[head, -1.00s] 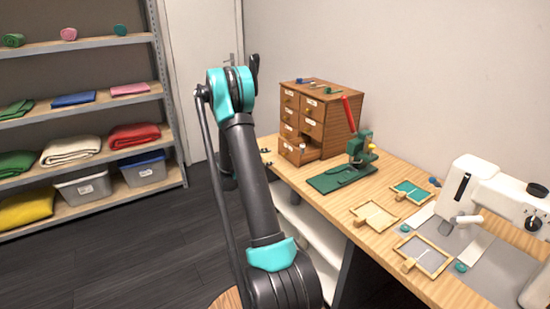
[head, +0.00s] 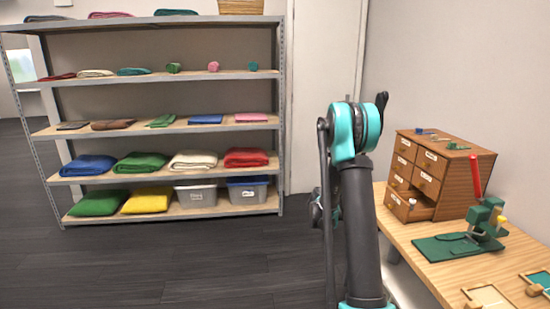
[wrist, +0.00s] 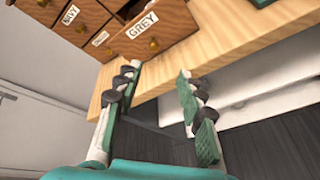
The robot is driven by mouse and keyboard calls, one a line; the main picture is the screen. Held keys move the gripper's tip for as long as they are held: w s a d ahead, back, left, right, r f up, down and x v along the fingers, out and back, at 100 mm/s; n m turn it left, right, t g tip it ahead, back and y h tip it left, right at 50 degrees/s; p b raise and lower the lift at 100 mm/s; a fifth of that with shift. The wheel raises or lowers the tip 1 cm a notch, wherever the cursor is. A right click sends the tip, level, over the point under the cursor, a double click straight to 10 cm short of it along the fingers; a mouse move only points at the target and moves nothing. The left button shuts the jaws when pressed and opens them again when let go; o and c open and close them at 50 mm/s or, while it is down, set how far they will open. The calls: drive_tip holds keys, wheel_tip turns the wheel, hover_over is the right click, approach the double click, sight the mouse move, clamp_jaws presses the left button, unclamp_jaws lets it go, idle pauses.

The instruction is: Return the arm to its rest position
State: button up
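My arm (head: 358,200) stands upright in the head view, left of the wooden table. Its teal joint is at the top, and the gripper is mostly hidden behind the arm. In the wrist view my gripper (wrist: 160,98) has its two fingers spread wide apart with nothing between them. The fingers are near the table's front edge (wrist: 165,75), below the small wooden drawer cabinet (wrist: 150,30).
The drawer cabinet (head: 440,170) has one lower drawer partly open. A green press (head: 465,240) with a red lever stands beside it on the table. A metal shelf (head: 165,125) of folded fabrics and bins stands at the back left. The dark floor before it is clear.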

drive_tip(key=s+a+m+y, duration=0.3)
drive_tip(key=s+a, duration=0.5)
drive_tip(key=s, duration=0.3)
drive_tip(key=s+a+f+m+y, duration=0.1)
drive_tip(key=s+a+m+y, duration=0.3)
drive_tip(key=s, duration=0.8)
drive_tip(key=s+a+m+y, duration=0.4)
drive_tip(key=s+a+y, duration=0.2)
drive_tip(key=s+a, duration=0.5)
drive_tip(key=shift+s+a+f, duration=0.25)
drive_tip(key=shift+a+f, duration=0.1)
drive_tip(key=shift+a, duration=0.75)
